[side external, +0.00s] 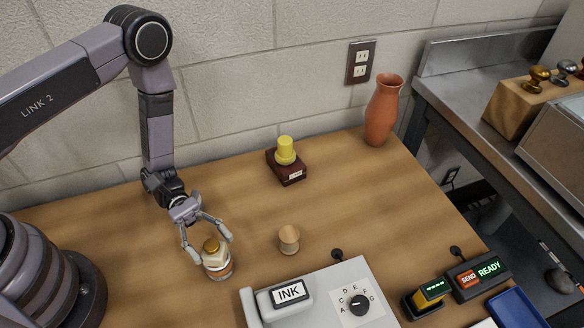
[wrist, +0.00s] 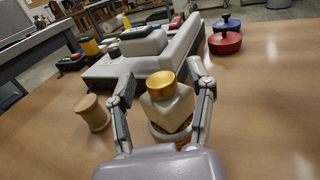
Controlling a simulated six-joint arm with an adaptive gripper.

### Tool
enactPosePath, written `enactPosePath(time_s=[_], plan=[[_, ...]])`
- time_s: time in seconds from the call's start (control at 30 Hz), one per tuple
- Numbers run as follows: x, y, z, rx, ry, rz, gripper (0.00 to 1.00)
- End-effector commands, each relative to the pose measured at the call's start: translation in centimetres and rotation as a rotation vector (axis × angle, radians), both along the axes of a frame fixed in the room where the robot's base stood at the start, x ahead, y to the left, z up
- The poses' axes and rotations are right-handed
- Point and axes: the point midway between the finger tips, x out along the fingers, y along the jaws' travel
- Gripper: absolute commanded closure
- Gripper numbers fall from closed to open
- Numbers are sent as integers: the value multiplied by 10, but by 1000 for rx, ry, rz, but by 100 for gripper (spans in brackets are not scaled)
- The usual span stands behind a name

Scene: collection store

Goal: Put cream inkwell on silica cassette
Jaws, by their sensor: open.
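The cream inkwell (side external: 214,257), a squarish bottle with a gold cap, stands upright on a round container with a pale rim and orange contents, which looks like the silica cassette (side external: 220,273). In the wrist view, the inkwell (wrist: 170,109) is at the centre, and part of the cassette (wrist: 174,136) shows beneath it. My gripper (side external: 208,234) is open, with one finger on each side of the inkwell. In the wrist view, gaps show between the fingers and the bottle. The cassette's lower part is hidden in the wrist view by my gripper body.
A wooden spool (side external: 289,239) stands to the right of the inkwell. A grey console with an INK label (side external: 291,293) and a dial lies at the front. A dark red block (side external: 288,171) bearing a yellow object and a terracotta vase (side external: 383,112) stand farther back.

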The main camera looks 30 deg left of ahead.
Motion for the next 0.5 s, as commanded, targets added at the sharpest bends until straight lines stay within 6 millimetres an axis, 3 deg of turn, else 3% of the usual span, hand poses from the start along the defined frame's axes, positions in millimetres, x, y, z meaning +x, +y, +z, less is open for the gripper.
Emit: enactPosePath(time_s=[0.17,0.37,0.5], plan=[[0,0,3,0,-1,0,46],[13,27,3,-2,-4,8,46],[12,28,32,-2,-4,0,46]])
